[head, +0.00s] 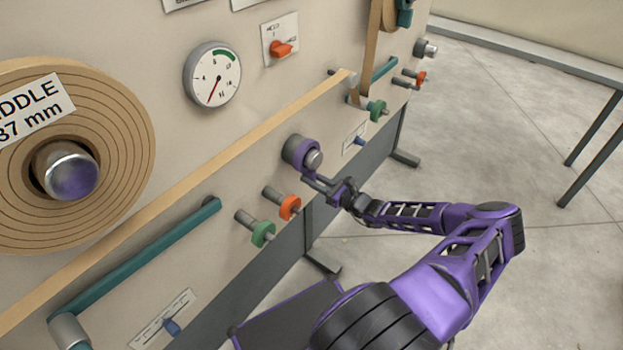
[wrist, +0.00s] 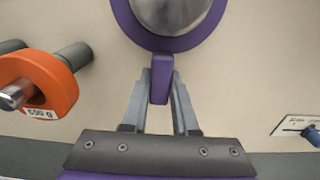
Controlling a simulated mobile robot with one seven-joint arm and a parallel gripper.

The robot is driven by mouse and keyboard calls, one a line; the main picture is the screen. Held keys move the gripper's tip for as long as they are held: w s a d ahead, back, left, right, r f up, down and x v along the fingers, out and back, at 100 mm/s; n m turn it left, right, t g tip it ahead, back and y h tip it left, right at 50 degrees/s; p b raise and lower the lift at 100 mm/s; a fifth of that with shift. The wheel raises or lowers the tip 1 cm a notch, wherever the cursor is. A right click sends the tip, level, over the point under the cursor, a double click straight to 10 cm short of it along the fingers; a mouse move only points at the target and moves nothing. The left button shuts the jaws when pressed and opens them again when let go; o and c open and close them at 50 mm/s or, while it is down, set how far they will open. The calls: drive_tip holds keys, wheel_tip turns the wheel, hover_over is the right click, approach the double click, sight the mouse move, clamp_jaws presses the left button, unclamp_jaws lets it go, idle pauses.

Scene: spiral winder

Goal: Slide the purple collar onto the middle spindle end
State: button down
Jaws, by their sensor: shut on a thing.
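The purple collar (head: 309,145) is around a grey spindle end (head: 314,160) on the panel, and the spindle's rounded metal face shows beyond the ring. In the wrist view the collar (wrist: 170,44) rings the domed metal face (wrist: 172,12) at the top, cut off by the picture edge. The collar's tab hangs down between my fingers. My gripper (head: 318,183) is shut on this tab, below the ring; it also shows in the wrist view (wrist: 160,85). How far along the spindle the collar sits is hard to tell.
A large paper roll (head: 115,130) with a metal core and a partly cut-off label reading "IDDLE 37 mm" is at left. The floor at right is mostly clear.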

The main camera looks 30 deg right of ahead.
drive_tip(key=r+p+v, duration=0.1)
drive_tip(key=p+v, duration=0.1)
drive_tip(key=v, duration=1.1)
drive_tip(key=shift+s, duration=0.2)
drive_tip(key=shift+d, duration=0.1)
idle(0.7)
